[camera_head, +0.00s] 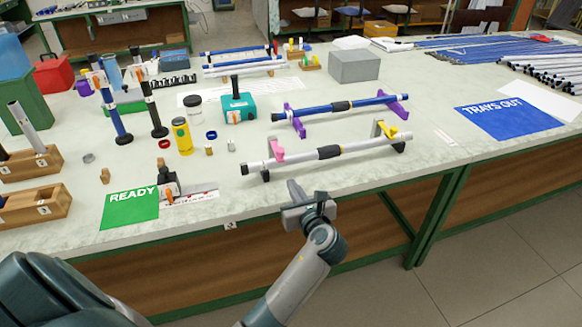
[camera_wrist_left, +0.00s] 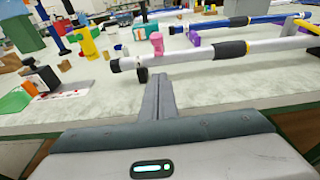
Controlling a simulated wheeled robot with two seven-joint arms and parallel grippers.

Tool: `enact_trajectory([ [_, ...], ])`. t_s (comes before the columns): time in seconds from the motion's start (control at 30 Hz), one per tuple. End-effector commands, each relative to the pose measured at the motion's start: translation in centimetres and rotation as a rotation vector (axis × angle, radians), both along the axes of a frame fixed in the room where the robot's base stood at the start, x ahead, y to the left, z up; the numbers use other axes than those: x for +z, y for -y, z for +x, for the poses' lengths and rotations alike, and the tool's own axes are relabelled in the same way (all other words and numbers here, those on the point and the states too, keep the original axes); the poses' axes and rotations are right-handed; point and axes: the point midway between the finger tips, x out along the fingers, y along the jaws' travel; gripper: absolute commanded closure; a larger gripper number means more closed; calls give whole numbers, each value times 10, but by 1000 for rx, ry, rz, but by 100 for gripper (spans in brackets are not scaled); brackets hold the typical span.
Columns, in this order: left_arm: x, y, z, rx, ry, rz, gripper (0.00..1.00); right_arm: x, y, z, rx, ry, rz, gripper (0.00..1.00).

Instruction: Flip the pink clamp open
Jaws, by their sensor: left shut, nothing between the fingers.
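The pink clamp (camera_head: 277,150) is near the left end of the front white rod (camera_head: 305,156). In the left wrist view the pink clamp (camera_wrist_left: 157,44) stands up above the white rod (camera_wrist_left: 195,56); whether it is latched I cannot tell. My left gripper (camera_head: 295,187) is shut and empty, at the table's front edge, nearer than the clamp and apart from it. In the left wrist view its closed fingers (camera_wrist_left: 161,82) point toward the rod, just below the clamp. A yellow clamp (camera_head: 384,130) is at the rod's right end. My right gripper is not in view.
A blue rod (camera_head: 355,104) with purple clamps (camera_head: 294,120) lies behind. A green READY card (camera_head: 130,208) and a small black-and-orange device (camera_head: 168,187) are to the left. A blue TRAYS OUT sheet (camera_head: 505,120) is to the right. The tabletop before the rod is clear.

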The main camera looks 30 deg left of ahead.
Motion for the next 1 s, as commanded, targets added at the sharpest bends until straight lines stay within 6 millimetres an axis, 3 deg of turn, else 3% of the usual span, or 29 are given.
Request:
enact_trajectory([
  [0.57,1,-6,4,2,-2,7,100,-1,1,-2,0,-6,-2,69],
  [1.0,-9,-48,41,2,-3,9,100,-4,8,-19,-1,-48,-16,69],
])
